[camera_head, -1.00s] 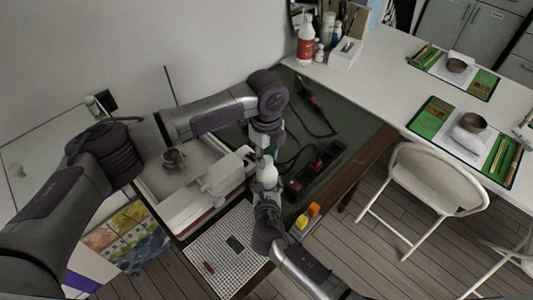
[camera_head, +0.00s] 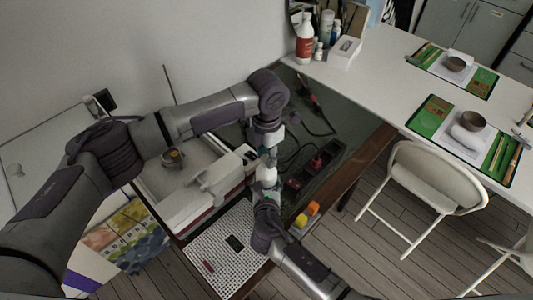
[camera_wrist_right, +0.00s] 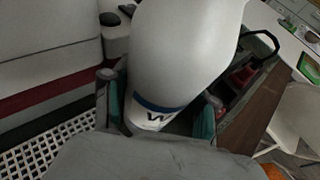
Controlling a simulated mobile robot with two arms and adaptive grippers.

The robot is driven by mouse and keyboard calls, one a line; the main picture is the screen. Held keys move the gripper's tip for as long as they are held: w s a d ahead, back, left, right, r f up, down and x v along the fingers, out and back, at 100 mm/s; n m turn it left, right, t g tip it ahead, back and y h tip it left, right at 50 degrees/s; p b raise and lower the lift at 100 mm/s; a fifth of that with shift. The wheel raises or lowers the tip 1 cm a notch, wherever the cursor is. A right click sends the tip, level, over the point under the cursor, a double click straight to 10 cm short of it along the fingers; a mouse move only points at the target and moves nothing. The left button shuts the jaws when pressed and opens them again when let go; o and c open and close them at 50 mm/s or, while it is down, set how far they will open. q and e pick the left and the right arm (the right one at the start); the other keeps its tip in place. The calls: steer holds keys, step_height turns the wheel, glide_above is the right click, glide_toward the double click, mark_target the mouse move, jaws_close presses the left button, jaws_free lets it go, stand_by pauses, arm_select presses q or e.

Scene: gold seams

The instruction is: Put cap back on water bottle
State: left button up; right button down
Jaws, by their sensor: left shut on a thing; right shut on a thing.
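The water bottle (camera_head: 266,176) is white and stands roughly upright between my two grippers in the head view. In the right wrist view the white bottle (camera_wrist_right: 178,60), with a blue band and dark lettering, fills the middle. My right gripper (camera_wrist_right: 160,112) is shut on it, a finger on each side. In the head view my right gripper (camera_head: 265,193) is at the bottle's lower part. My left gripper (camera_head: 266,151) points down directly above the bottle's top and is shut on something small. The cap is hidden between its fingers, and I cannot tell whether it touches the bottle.
A white machine (camera_head: 215,180) stands just left of the bottle. A white perforated mat (camera_head: 225,250) lies in front. A black power strip (camera_head: 315,165) with cables and orange-yellow blocks (camera_head: 307,214) lie to the right. A white chair (camera_head: 435,178) stands beyond the wooden edge.

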arm_select(q)
steer(key=o, duration=0.7)
steer(key=shift+r, duration=0.1)
steer(key=shift+r, duration=2.2)
steer(key=shift+c, duration=0.3)
